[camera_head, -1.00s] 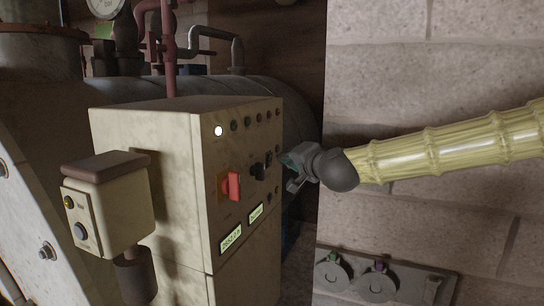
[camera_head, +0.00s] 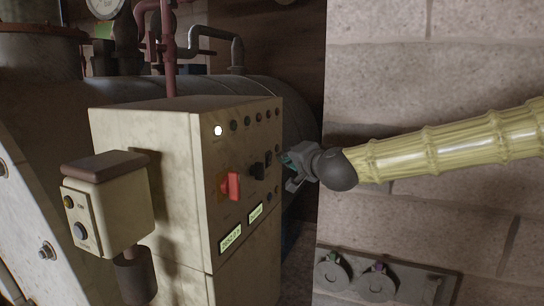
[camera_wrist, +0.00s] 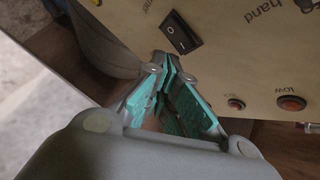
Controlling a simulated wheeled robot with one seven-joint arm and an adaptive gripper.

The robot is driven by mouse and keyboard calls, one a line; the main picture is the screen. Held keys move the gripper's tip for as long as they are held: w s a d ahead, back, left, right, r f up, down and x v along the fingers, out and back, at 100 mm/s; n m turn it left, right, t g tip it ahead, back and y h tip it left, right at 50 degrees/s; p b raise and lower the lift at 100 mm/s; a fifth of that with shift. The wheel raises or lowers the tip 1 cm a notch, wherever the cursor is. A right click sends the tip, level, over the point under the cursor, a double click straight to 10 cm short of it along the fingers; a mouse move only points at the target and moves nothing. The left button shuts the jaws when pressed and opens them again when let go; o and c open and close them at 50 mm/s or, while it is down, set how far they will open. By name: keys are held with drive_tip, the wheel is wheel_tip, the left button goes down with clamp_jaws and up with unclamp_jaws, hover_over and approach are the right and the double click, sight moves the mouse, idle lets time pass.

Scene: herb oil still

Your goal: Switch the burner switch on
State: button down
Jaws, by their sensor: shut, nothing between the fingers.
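A black rocker switch (camera_wrist: 181,32) with white marks sits on the cream control panel in the wrist view. The end of a printed label beside it looks like the end of "burner". I cannot tell which way the rocker is tipped. My gripper (camera_wrist: 169,58) is shut and empty, its teal-padded fingers meeting just below the rocker's edge; I cannot tell whether they touch it. In the head view my gripper (camera_head: 287,160) is at the right edge of the panel face and hides part of what lies behind it.
The control cabinet (camera_head: 150,125) carries a red rotary switch (camera_head: 233,186), a row of small lamps along the top and a lit white lamp (camera_head: 218,131). A red "low" lamp (camera_wrist: 291,103) is near the gripper. A block wall (camera_head: 430,60) stands right, a switch box (camera_head: 107,205) left.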

drive_tip(key=shift+a, duration=0.1)
idle(0.5)
drive_tip(key=shift+w+a, duration=0.15)
drive_tip(key=shift+a, duration=0.2)
drive_tip(key=shift+w+a+r, duration=0.1)
drive_tip(key=shift+a, duration=0.15)
idle(0.8)
drive_tip(key=shift+d, duration=0.2)
drive_tip(key=shift+s+d+b, duration=0.25)
drive_tip(key=shift+d+b, duration=0.1)
drive_tip(key=shift+d, duration=0.2)
drive_tip(key=d, duration=0.1)
drive_tip(key=s+d, duration=0.1)
drive_tip(key=d, duration=0.1)
drive_tip(key=d+b, duration=0.1)
drive_tip(key=shift+s+d+f, duration=0.25)
drive_tip(key=shift+d+f, duration=0.1)
drive_tip(key=shift+f, duration=0.05)
idle(0.4)
drive_tip(key=shift+f, duration=0.1)
idle(0.9)
